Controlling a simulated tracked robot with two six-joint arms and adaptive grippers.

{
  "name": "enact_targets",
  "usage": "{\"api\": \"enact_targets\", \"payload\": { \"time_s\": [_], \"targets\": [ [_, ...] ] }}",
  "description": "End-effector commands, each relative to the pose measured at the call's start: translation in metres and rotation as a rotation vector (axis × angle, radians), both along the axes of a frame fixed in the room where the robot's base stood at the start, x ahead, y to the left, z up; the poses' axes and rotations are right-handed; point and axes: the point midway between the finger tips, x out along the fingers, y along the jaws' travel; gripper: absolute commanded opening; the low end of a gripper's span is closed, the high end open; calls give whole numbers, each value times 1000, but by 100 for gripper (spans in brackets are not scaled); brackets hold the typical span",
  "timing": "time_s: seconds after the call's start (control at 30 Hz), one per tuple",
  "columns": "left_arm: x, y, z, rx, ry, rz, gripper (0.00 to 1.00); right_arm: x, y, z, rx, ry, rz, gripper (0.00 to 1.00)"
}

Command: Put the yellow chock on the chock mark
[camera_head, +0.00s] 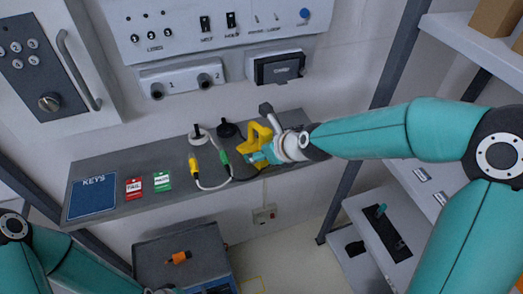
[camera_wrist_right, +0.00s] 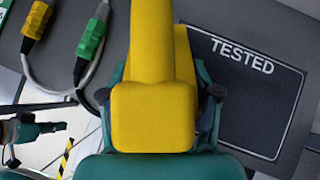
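The yellow chock (camera_head: 254,136) is over the right part of the grey shelf, in my right gripper (camera_head: 262,152). In the right wrist view the chock (camera_wrist_right: 152,110) fills the middle, with the teal fingers (camera_wrist_right: 160,92) closed against both its sides. Whether its underside touches the shelf is hidden. A thin yellow outline (camera_head: 249,285) shows on the floor at the bottom edge of the head view; I cannot tell whether it is the chock mark. My left arm comes in at the lower left, and its gripper is only partly in view at the bottom edge (camera_head: 165,291).
The shelf (camera_head: 122,165) carries a blue KEYS mat (camera_head: 91,197), red (camera_head: 134,188) and green (camera_head: 162,182) tags, and yellow (camera_head: 193,165) and green (camera_head: 223,157) cabled connectors. A dark TESTED mat (camera_wrist_right: 245,95) lies beside the chock. A dark cart (camera_head: 205,250) bears an orange item (camera_head: 180,257).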

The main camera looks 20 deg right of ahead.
Motion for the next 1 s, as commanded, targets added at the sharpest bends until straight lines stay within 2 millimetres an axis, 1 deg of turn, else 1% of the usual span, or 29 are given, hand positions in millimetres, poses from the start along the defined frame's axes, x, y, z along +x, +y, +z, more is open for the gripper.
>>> {"api": "enact_targets", "payload": {
  "time_s": [0.03,0.13,0.43,0.57,0.77,1.0],
  "targets": [
    [0,0,0,0,0,0,0,0,0,-1,0,1,0,70],
    [0,0,0,0,0,0,0,0,0,-1,0,1,0,87],
    [0,0,0,0,0,0,0,0,0,0,0,1,0,87],
    [0,0,4,0,0,0,0,-1,-1,4,-1,0,-1,87],
    [0,0,15,0,0,0,0,-19,-10,26,1,-2,-3,87],
    [0,0,35,0,0,0,0,-50,-25,63,0,-2,-4,87]
  ]
}}
